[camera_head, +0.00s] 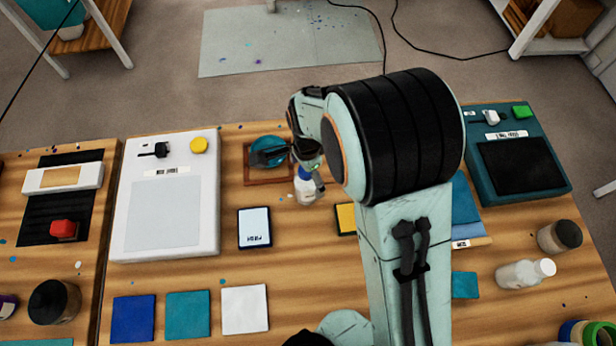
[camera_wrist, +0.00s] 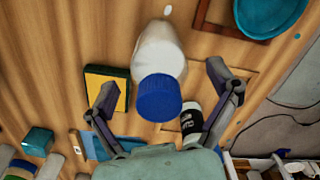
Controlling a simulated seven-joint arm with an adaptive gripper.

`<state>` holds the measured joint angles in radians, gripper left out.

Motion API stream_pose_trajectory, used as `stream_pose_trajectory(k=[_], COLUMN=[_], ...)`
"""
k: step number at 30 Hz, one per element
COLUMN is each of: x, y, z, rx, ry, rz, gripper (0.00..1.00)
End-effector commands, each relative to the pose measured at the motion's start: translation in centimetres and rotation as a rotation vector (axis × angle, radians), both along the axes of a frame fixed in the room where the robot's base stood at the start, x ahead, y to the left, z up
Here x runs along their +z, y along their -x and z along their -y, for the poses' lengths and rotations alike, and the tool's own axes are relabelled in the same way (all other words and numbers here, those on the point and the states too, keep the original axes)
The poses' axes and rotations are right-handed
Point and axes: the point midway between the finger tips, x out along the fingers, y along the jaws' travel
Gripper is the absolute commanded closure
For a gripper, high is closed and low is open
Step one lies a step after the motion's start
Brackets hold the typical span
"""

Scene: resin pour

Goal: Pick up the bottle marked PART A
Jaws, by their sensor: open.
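A white bottle with a blue cap (camera_head: 305,189) stands on the wooden table; no PART A lettering is legible on it. In the wrist view the same bottle (camera_wrist: 158,55) is seen from above, its ribbed blue cap facing the camera. My gripper (camera_head: 300,168) is over the bottle, partly hidden behind my arm. In the wrist view my gripper (camera_wrist: 162,84) is open, one finger on each side of the bottle, with gaps to both. Another white bottle with a white cap (camera_head: 522,273) lies or leans at the right; its label is not readable.
A teal bowl (camera_wrist: 270,14) in a brown wooden frame is close beside the bottle. A yellow-topped pad (camera_wrist: 105,90) is near the left finger. A dark lettered object (camera_wrist: 190,118) is near the right finger. A white scale (camera_head: 135,240) stands left; a teal scale (camera_head: 560,185) stands right.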

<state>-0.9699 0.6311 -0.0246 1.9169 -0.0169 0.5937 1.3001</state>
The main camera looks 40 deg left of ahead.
Motion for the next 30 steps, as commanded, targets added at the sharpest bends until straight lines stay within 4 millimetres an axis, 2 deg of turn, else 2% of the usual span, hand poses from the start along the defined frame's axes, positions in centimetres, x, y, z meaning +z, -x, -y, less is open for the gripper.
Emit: stream_pose_trajectory(k=[7, 8, 12, 14, 15, 25, 30], x=[-0.2, -0.2, -0.2, -0.2, -0.2, -0.1, 1.4], y=[0.0, 0.0, 0.0, 0.0, 0.0, 0.0, 0.0], z=[0.0, 0.0, 0.0, 0.0, 0.0, 0.0, -0.1], rx=[0.0, 0.0, 0.0, 0.0, 0.0, 0.0, 0.0], ry=[-0.001, -0.001, 0.0, 0.0, 0.0, 0.0, -0.004], rz=[0.0, 0.0, 0.0, 0.0, 0.0, -0.001, 0.001], gripper=[0.12, 0.15, 0.59, 0.78, 0.84, 0.84, 0.84])
